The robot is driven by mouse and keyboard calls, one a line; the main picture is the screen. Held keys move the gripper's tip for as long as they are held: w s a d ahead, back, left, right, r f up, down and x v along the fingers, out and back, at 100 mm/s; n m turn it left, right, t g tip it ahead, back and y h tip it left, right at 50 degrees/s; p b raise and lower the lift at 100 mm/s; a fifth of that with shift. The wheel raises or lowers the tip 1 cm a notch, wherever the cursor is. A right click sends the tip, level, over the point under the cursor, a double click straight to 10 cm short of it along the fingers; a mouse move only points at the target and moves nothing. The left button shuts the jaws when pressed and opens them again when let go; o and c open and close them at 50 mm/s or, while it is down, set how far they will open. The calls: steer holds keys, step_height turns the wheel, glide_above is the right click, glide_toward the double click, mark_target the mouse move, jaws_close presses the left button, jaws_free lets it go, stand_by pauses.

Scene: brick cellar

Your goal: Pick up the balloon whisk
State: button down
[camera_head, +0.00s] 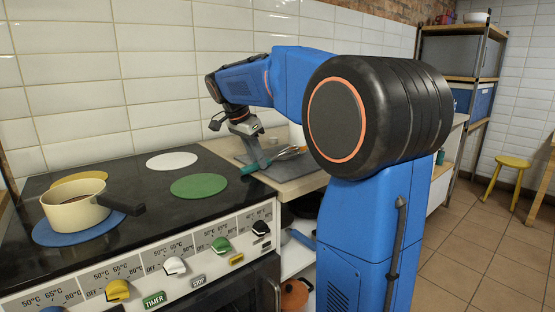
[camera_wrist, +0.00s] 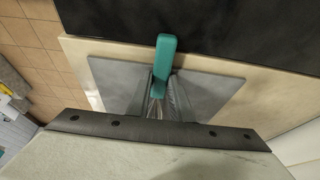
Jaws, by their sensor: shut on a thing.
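The balloon whisk has a teal handle (camera_wrist: 164,62) that shows in the wrist view between my gripper's fingers, with thin metal wires below it. In the head view the whisk (camera_head: 287,154) lies low over the counter right of the stove, its wires to the right and its teal handle end to the left. My gripper (camera_head: 259,163) is shut on the whisk; its fingers (camera_wrist: 160,98) also show in the wrist view. The gripper body hides part of the wires. I cannot tell whether the whisk touches the grey board beneath it.
A grey board (camera_wrist: 208,92) lies on the beige counter (camera_head: 295,185). The black stove (camera_head: 125,215) is to the left, with a cream pot (camera_head: 72,212) on a blue disc. A yellow stool (camera_head: 513,163) and shelves (camera_head: 477,78) stand at the far right.

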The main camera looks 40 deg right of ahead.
step_height(320, 180, up, 17)
steer(key=shift+y, duration=0.5)
steer(key=shift+a+f+x, duration=0.1)
steer(key=shift+a+x, duration=0.3)
steer(key=shift+x, duration=1.95)
steer(key=shift+a+f+x, duration=0.15)
steer(key=shift+a+x, duration=0.2)
steer(key=shift+x, duration=2.05)
steer(key=shift+a+f+x, duration=0.1)
steer(key=shift+a+x, duration=0.3)
steer(key=shift+x, duration=1.95)
steer(key=shift+s+f, duration=0.1)
steer(key=shift+f, duration=0.55)
steer(key=c, duration=1.5)
jaws_free()
steer(key=shift+r, duration=0.1)
steer(key=v, duration=1.7)
steer(key=shift+a+r, duration=0.1)
